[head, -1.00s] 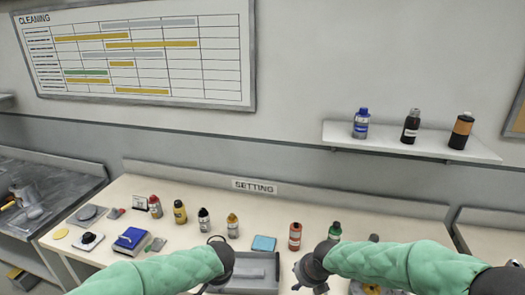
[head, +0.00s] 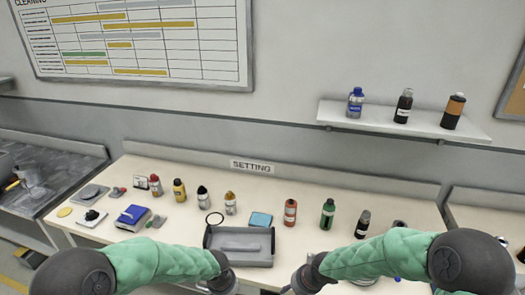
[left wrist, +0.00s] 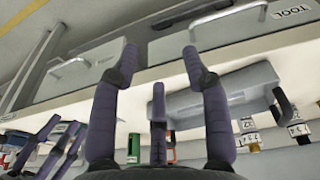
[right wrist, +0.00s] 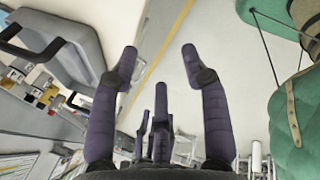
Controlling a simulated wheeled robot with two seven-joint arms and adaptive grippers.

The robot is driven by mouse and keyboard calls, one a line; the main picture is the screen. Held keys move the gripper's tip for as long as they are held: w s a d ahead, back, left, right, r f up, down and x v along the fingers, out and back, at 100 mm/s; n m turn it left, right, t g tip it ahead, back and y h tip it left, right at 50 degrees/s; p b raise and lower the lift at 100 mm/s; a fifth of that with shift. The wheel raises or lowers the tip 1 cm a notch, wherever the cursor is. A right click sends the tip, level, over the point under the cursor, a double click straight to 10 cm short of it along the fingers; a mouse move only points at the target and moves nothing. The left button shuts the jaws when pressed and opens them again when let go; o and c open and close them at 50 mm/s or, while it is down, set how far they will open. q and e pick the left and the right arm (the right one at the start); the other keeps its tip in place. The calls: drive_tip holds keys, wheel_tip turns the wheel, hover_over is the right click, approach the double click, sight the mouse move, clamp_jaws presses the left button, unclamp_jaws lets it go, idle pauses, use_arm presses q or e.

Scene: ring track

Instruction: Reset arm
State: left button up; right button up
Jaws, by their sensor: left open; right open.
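My left gripper (head: 222,286) is at the bottom edge of the head view, in front of the grey tray (head: 240,260). In the left wrist view its fingers (left wrist: 155,50) are spread with nothing between them. My right gripper (head: 300,284) is also low in the head view, to the right of the tray and partly cut off. In the right wrist view its fingers (right wrist: 160,50) are apart and empty. Both arms are bent, with their green sleeves across the bottom of the head view.
Several bottles stand along the table, including a red one (head: 290,212) and a green one (head: 327,214). A wall shelf (head: 400,122) holds 3 bottles.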

use_arm(q)
drive_tip(key=s+f+n+g+h, duration=0.1)
drive_tip(key=s+f+n+h, duration=0.2)
drive_tip(key=s+f, duration=1.5)
drive_tip(key=shift+s+d+n+g, duration=0.35)
drive_tip(key=shift+n+g, duration=0.05)
drive_tip(key=shift+n, duration=0.1)
use_arm(e)
drive_tip(key=s+f+m+g, duration=0.2)
drive_tip(key=s+f+m, duration=1.7)
drive_tip(key=m, duration=0.9)
drive_tip(key=shift+s+f+m+g+y, duration=0.25)
drive_tip(key=shift+s+m+g+y, duration=0.05)
drive_tip(key=shift+s+g+y, duration=0.1)
